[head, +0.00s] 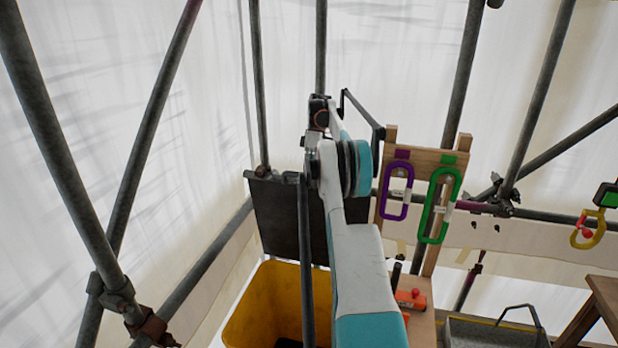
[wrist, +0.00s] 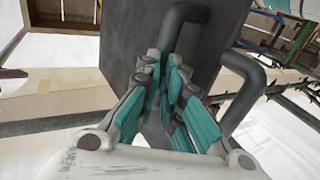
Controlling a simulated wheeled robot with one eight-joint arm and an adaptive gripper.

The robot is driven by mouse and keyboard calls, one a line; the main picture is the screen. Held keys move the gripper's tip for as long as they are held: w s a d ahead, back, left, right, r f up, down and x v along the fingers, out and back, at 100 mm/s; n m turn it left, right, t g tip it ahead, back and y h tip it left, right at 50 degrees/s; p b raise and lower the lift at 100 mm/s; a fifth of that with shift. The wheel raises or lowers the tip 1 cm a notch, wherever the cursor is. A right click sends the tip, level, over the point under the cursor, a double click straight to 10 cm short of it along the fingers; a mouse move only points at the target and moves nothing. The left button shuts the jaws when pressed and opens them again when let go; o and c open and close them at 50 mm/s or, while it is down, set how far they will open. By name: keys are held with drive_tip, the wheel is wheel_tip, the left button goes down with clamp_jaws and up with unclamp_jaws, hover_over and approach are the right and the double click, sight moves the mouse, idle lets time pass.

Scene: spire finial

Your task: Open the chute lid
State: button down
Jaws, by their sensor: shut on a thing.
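The chute lid (head: 278,215) is a dark grey panel standing steeply raised at the rim of the yellow chute (head: 268,305) in the head view. Its right part is hidden behind my arm. In the wrist view the lid (wrist: 130,50) fills the upper middle, with a dark bent handle (wrist: 248,95) on it. My gripper (wrist: 178,85) is at this handle, its teal-padded fingers closed in around it. The exact contact is partly hidden by the fingers. In the head view my gripper is small and mostly hidden beyond the arm.
Scaffold poles (head: 137,140) stand at left and behind, against white sheeting. A wooden rack (head: 420,160) right of my arm carries a purple carabiner (head: 384,200) and a green one (head: 425,220). An orange tool (head: 411,299) lies below them. A grey box (head: 490,332) stands at lower right.

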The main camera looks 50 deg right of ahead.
drive_tip(key=shift+d+f, duration=0.3)
drive_tip(key=shift+f, duration=0.3)
drive_tip(key=shift+d+f, duration=0.3)
drive_tip(key=shift+f, duration=0.3)
drive_tip(key=c, duration=1.6)
unclamp_jaws()
drive_tip(key=shift+d+f, duration=0.1)
drive_tip(key=shift+d, duration=0.05)
drive_tip(key=o, duration=0.7)
drive_tip(key=shift+w+d+f, duration=0.25)
drive_tip(key=shift+d+f, duration=0.1)
drive_tip(key=shift+d, duration=0.25)
drive_tip(key=shift+s+a+r, duration=0.1)
drive_tip(key=shift+r, duration=0.15)
drive_tip(key=shift+c, duration=0.3)
drive_tip(key=shift+a, duration=0.15)
drive_tip(key=shift+c, duration=0.7)
drive_tip(key=shift+a+r, duration=0.1)
drive_tip(key=shift+c, duration=0.3)
drive_tip(key=shift+r, duration=0.1)
